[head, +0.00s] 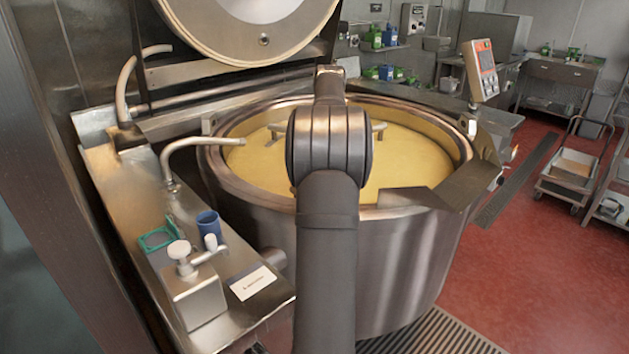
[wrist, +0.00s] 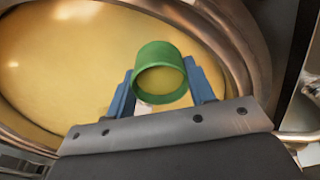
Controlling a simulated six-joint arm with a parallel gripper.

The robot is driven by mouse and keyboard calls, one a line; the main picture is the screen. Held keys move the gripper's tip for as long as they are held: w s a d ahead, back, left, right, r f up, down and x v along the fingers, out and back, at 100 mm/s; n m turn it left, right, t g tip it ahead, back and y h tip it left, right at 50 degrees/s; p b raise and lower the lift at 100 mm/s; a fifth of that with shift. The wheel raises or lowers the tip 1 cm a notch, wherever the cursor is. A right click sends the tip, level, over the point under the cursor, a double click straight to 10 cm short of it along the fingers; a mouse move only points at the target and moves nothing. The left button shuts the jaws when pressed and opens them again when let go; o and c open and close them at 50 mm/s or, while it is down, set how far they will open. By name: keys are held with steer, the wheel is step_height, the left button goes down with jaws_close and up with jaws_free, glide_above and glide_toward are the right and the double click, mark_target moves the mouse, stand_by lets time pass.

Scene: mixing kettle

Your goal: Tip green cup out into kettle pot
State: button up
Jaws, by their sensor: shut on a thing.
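The green cup (wrist: 160,58) is between the blue fingers of my gripper (wrist: 162,80) in the wrist view. My gripper is shut on its sides. Its round opening faces the camera, and yellow shows inside the ring; I cannot tell whether that is cup contents or the pot behind. The kettle pot (head: 405,265) is a large steel vessel holding a yellow mass. In the wrist view the cup appears over this yellow surface, inside the pot's curved rim (wrist: 232,40). In the head view my arm hides the cup and gripper.
The kettle's round lid (head: 245,35) is raised at the back. A steel side shelf (head: 120,215) at left holds a blue cup (head: 209,226), a green-framed square (head: 158,238) and a small metal device. A bent spout (head: 195,143) reaches over the rim. A control panel (head: 481,70) stands behind right.

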steer(key=w+f+n, duration=0.1)
steer(key=w+n, duration=0.4)
steer(key=w, duration=0.3)
steer(key=shift+f+n+y, duration=0.3)
steer(key=shift+f, duration=0.05)
steer(key=shift+s, duration=0.1)
steer(key=shift+a+f+h, duration=0.1)
steer(key=shift+f+h, duration=0.5)
steer(key=shift+h, duration=0.6)
steer(key=shift+a+f+h, duration=0.1)
steer(key=shift+f+h, duration=0.45)
steer(key=shift+h, duration=0.65)
